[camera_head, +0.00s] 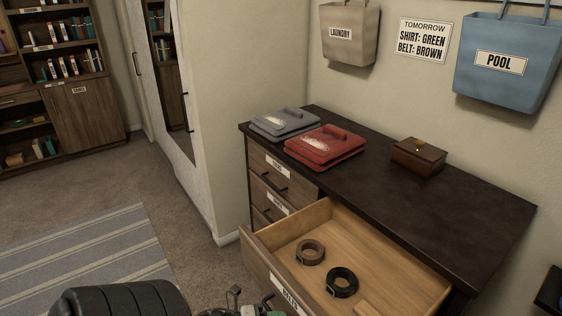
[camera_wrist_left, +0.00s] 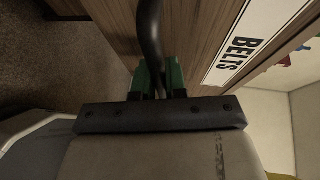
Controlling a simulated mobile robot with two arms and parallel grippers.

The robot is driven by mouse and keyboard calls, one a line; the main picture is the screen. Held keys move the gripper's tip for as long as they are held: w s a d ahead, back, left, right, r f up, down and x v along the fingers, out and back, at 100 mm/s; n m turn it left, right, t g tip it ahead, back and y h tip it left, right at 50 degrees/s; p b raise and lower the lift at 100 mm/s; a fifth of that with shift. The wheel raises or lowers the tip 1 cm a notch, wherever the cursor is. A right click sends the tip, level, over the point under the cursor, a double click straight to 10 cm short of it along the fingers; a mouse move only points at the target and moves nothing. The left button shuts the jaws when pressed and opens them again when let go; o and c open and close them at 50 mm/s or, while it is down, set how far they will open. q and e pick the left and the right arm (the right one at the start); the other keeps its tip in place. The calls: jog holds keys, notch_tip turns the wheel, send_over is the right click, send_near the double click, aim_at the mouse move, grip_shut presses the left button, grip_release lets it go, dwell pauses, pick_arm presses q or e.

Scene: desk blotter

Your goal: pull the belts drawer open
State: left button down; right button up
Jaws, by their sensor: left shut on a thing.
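The belts drawer (camera_head: 375,262) is pulled well out of the dresser, its inside showing. A brown coiled belt (camera_head: 311,252) and a black coiled belt (camera_head: 342,282) lie in it. Its front carries a BELTS label (camera_head: 290,300), which also shows in the left wrist view (camera_wrist_left: 262,32). In that view my left gripper (camera_wrist_left: 159,78), with green fingers, is shut on the drawer's dark handle (camera_wrist_left: 150,35). In the head view only a bit of this gripper shows at the bottom edge, below the drawer front. My right gripper is not in view.
The dark dresser top (camera_head: 430,205) holds grey folded clothing (camera_head: 285,122), red folded clothing (camera_head: 325,146) and a small brown box (camera_head: 418,157). Other drawers (camera_head: 270,180) are closed at left. Open carpet (camera_head: 60,195) and a striped rug (camera_head: 85,255) lie left of the dresser.

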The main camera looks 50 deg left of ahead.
pick_arm(q)
jog(key=c, duration=1.2)
grip_release()
jog(key=shift+s, duration=0.1)
jog(key=v, duration=1)
jog(key=shift+s+a, duration=0.25)
